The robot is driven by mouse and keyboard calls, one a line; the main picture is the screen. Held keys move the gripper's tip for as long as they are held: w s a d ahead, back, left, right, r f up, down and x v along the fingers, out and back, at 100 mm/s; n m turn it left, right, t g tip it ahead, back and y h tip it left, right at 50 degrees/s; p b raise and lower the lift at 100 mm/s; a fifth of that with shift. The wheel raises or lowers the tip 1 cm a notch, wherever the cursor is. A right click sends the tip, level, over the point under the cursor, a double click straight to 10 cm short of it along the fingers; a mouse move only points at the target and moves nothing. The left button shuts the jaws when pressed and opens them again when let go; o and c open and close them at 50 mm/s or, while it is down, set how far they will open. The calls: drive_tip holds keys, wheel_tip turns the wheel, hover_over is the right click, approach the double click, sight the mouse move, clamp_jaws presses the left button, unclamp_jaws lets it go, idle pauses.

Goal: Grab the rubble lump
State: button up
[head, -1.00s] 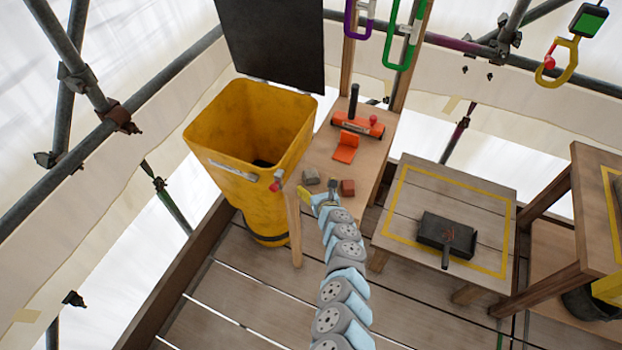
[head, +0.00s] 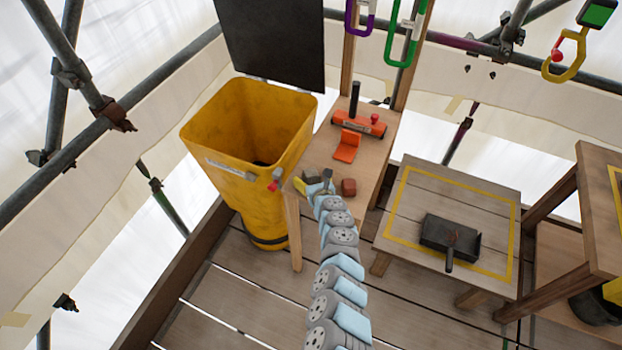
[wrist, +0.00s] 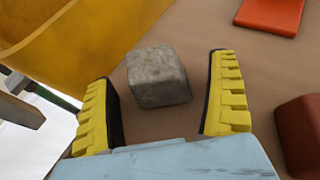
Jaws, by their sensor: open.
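The rubble lump (wrist: 158,76) is a grey, rough block on the wooden table. In the wrist view it lies ahead of my gripper (wrist: 165,100), between the lines of its two yellow ridged fingers and just beyond or level with their tips. The fingers are apart with a clear gap on each side of the lump. In the head view the lump (head: 311,177) shows near the table's front left corner, partly hidden by my gripper (head: 315,186).
A reddish-brown block (head: 349,187) sits right of the lump, close to my right finger. A yellow bin (head: 225,150) stands left of the table (head: 322,150). An orange bracket (head: 347,146) and an orange tool (head: 358,123) lie farther back.

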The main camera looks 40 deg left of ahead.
drive_tip(key=shift+w+a+f, duration=0.1)
drive_tip(key=shift+w+a, duration=0.05)
drive_tip(key=shift+a, duration=0.25)
drive_tip(key=shift+c, duration=0.5)
drive_tip(key=c, duration=1.3)
